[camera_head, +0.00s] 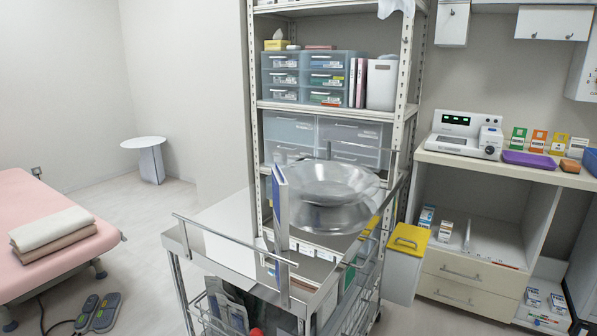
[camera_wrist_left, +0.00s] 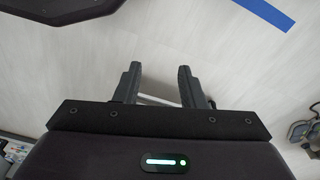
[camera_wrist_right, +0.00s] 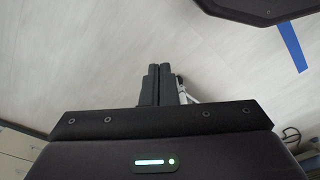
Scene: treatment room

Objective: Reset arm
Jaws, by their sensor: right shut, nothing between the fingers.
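My left gripper (camera_wrist_left: 159,85) shows in the left wrist view with its two dark fingers apart and nothing between them. Pale floor lies beyond it. My right gripper (camera_wrist_right: 157,80) shows in the right wrist view with its two fingers together and nothing held. Pale floor lies beyond it too. Neither gripper and neither arm shows in the head view.
A metal trolley (camera_head: 222,232) with raised rails and a shiny bowl (camera_head: 325,190) stands close in front. Behind it is a shelf rack (camera_head: 402,110). A pink bed (camera_head: 60,250) is at left, a counter (camera_head: 500,168) at right. Blue floor tape (camera_wrist_left: 265,12) shows.

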